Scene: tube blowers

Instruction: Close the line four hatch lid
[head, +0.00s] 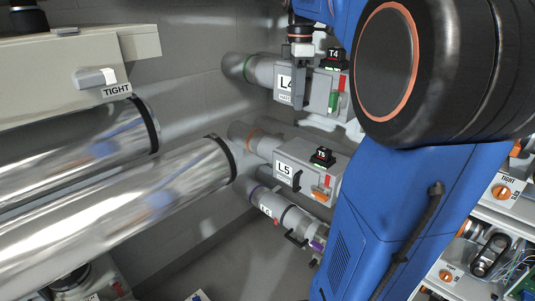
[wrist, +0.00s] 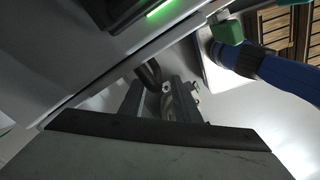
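The line four unit is a grey box (head: 318,92) on a clear tube with a green band, at the upper middle of the head view. It bears an L4 plate (head: 284,84) and a black T4 block (head: 333,60). My gripper (head: 298,88) points down at the box, in front of its left part, and hides some of it. In the wrist view two fingers stand apart, with my gripper (wrist: 160,92) open. A dark curved piece shows near the fingertips; I cannot tell whether they touch it. How far the hatch lid stands open is unclear.
The L5 box (head: 305,165) with its black handle sits just below, and another tubed unit (head: 288,218) lies lower. Large clear tubes (head: 130,205) and a housing marked TIGHT (head: 75,75) fill the left. Orange-knobbed panels (head: 502,192) stand at the right.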

